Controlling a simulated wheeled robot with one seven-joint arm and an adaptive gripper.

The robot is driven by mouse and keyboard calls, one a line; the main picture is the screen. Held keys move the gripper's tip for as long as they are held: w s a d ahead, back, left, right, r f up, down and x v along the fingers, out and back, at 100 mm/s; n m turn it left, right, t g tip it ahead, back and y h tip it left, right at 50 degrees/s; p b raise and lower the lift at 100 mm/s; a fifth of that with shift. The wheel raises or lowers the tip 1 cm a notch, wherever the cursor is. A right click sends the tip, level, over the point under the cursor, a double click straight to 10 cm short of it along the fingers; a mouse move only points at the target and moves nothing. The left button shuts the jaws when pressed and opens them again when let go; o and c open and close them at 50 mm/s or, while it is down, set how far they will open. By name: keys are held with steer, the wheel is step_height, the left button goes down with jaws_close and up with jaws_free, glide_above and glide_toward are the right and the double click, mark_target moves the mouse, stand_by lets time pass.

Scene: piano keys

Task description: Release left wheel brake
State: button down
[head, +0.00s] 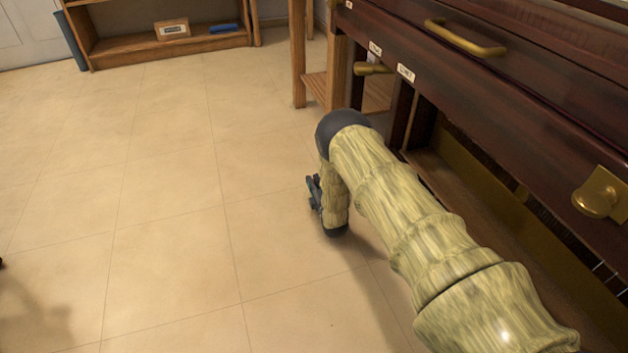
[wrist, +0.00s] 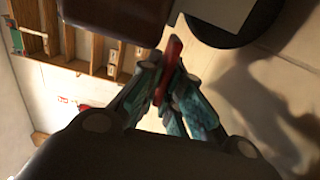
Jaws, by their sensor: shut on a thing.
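A red brake lever (wrist: 174,48) shows at the upper middle of the wrist view. It sticks out beside a grey bracket (wrist: 222,14) and a round black wheel (wrist: 264,26). My gripper (wrist: 166,78) has its teal fingers closed on the red lever, one finger on each side. In the head view my gripper (head: 313,193) hangs low over the floor, left of the piano (head: 520,105), mostly behind my own arm. The wheel and lever are hidden in the head view.
A dark brown piano part (wrist: 115,16) lies close above the fingers in the wrist view. A wooden stand (head: 299,60) is beyond the piano. A wooden shelf (head: 120,48) stands at the back. The tiled floor (head: 150,210) at left is clear.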

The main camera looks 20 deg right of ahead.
steer(key=r+m+p, duration=0.1)
steer(key=m+p, duration=0.1)
steer(key=m, duration=0.1)
steer(key=shift+r+p, duration=0.2)
steer(key=shift+p, duration=0.15)
steer(key=shift+d+r+m+p, duration=0.15)
steer(key=shift+r+m+p, duration=0.05)
steer(key=shift+m+p, duration=0.55)
steer(key=shift+m, duration=0.25)
steer(key=c, duration=1.6)
jaws_free()
